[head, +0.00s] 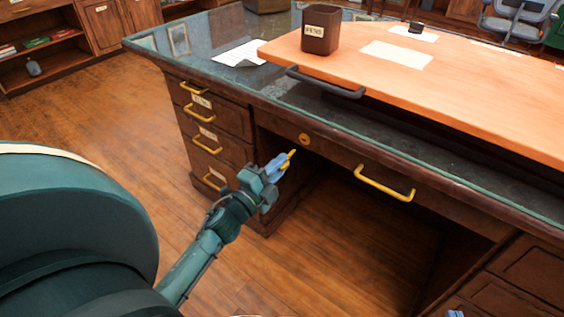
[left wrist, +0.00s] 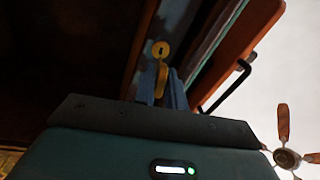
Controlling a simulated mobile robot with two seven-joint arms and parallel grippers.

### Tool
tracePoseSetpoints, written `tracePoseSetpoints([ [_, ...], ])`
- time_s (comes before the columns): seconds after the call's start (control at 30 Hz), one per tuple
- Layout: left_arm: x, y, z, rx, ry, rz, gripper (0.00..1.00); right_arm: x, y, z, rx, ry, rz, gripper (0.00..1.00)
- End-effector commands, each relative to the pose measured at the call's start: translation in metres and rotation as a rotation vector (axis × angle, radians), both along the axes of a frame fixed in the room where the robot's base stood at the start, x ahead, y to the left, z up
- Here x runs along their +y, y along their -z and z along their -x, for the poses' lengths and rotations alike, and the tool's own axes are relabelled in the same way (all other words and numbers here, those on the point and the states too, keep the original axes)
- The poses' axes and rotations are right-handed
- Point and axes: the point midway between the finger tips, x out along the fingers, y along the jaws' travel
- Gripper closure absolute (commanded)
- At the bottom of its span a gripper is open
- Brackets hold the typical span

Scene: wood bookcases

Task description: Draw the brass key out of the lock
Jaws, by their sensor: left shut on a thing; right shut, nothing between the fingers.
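The round brass lock (head: 304,139) sits in the front of the desk's middle drawer. In the left wrist view its plate (left wrist: 161,49) shows a dark keyhole with nothing in it. The brass key (head: 291,154) is apart from the lock, a little below and to the left in the head view. My left gripper (head: 277,167) is shut on the key, which also shows between its blue fingers in the left wrist view (left wrist: 161,75). Only the blue fingertips of my right gripper (head: 455,313) show at the bottom edge, shut and empty.
The desk (head: 420,145) has a brass drawer handle (head: 384,184) right of the lock and drawers on the left. A raised orange board (head: 450,90) bears a brown cup (head: 320,30) and papers. Open knee space lies under the middle drawer.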

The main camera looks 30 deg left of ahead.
Motion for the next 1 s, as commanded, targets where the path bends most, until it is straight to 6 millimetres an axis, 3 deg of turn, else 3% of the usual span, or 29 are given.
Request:
tracePoseSetpoints([
  [1.0, 0.003, 0.006, 0.041, 0.0, 0.0, 0.002, 1.0, 0.0, -0.002, 0.0, 0.0, 0.0, 0.0, 1.0],
])
